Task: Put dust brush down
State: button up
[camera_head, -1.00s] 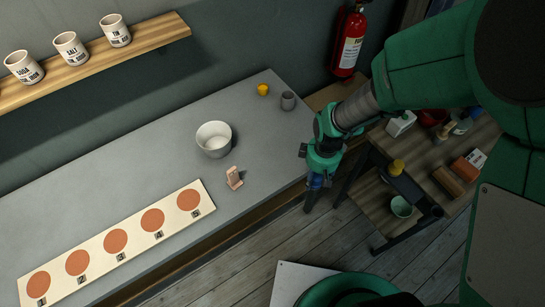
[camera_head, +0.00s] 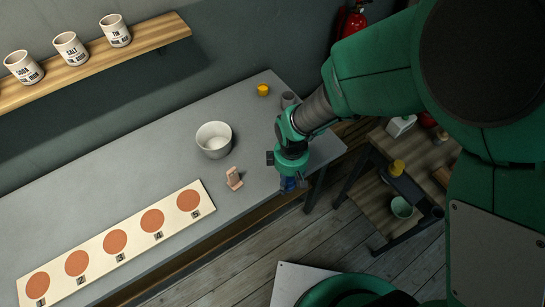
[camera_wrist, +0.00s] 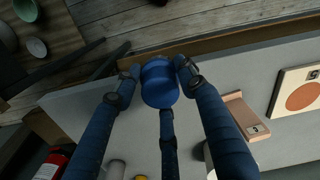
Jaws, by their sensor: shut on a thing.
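My gripper (camera_head: 288,178) is over the right front corner of the grey table (camera_head: 120,165). In the wrist view, my blue-sleeved fingers (camera_wrist: 158,75) are closed around a blue, rounded thing (camera_wrist: 160,88), which I take to be the dust brush. Only its blue end shows; its bristles and lower part are hidden. In the head view, the held thing is hardly distinguishable from the fingers. A small pinkish-brown stand (camera_head: 234,179) is on the table, left of my gripper; it also shows in the wrist view (camera_wrist: 243,117), with a small label.
A white bowl (camera_head: 214,140), a yellow item (camera_head: 263,90) and a grey cup (camera_head: 288,100) stand on the table. A board with orange circles (camera_head: 130,228) lies at its front. A side table with a green cup (camera_head: 402,207) is at right.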

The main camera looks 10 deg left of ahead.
jog(key=shift+w, duration=0.1)
jog(key=w+a, duration=0.2)
jog(key=w, duration=0.2)
jog(key=w+a+f+b, duration=0.1)
jog(key=w+a, duration=0.2)
jog(key=w, duration=0.2)
jog(key=w+a+b, duration=0.1)
jog(key=w+a, duration=0.2)
jog(key=w, duration=0.1)
jog(key=shift+w+f, duration=0.25)
jog(key=shift+w, duration=0.1)
jog(key=shift+f+b, duration=0.7)
jog(key=shift+f, duration=1)
jog(key=shift+f, duration=0.2)
jog(key=o, duration=1.2)
jog(key=shift+c, duration=0.2)
jog(key=shift+r, duration=0.15)
